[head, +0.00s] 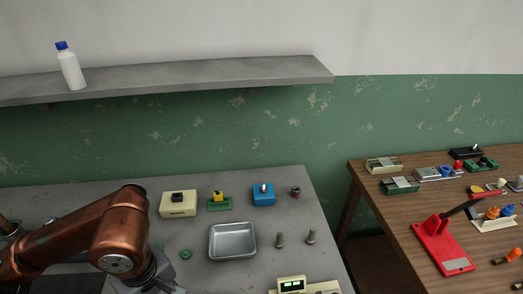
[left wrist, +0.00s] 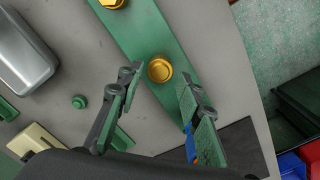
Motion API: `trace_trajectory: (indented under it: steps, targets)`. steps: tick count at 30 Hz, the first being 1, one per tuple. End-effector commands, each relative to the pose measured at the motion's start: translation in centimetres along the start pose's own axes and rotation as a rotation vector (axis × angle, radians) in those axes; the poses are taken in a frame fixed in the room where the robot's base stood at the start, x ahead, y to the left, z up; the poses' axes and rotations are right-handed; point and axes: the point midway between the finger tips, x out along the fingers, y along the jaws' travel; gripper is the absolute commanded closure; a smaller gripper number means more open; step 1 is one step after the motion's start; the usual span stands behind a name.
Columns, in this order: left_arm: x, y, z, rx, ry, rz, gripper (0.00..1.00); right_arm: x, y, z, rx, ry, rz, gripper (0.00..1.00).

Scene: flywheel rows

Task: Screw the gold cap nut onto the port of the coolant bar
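A long green bar (left wrist: 175,45), which looks like the coolant bar, runs diagonally across the left wrist view. A round gold piece (left wrist: 159,69) sits on it, and a second gold piece (left wrist: 112,3) is cut off by the top edge. I cannot tell for sure which is the cap nut and which belongs to a port. My left gripper (left wrist: 160,82) is open, its two green-padded fingers apart on either side of the round gold piece, with a gap to each. In the head view my left arm hides this spot. My right gripper is in neither view.
A metal tray (head: 232,259), a cream box (head: 179,204), a blue block (head: 263,195) and two bolts stand on the grey table (head: 140,183). A small green knob (head: 186,254) lies near my arm. A wooden table (head: 367,201) with many parts is at right.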

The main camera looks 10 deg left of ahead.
Motion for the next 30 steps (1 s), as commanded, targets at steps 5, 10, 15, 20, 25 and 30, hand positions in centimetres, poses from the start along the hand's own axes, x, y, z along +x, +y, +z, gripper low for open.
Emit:
trace_trajectory:
  steps: [5,10,15,20,25,30]
  targets:
    - [-0.3,-0.1,0.0,-0.175,0.001,0.002,0.67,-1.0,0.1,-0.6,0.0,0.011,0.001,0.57]
    - [-0.2,-0.1,0.0,-0.309,0.001,0.001,0.67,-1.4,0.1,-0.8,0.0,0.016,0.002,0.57]
    - [-0.1,0.0,0.0,-0.362,0.001,0.002,0.67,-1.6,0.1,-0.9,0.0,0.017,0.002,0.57]
    - [-0.3,-0.1,0.0,-0.492,0.0,0.001,0.67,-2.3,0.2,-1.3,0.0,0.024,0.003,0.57]
    - [-0.3,0.0,0.0,-0.655,0.001,0.002,0.67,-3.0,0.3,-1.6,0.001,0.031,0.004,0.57]
    - [-0.1,0.0,0.0,-0.739,0.0,0.002,0.67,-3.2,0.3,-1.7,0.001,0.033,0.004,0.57]
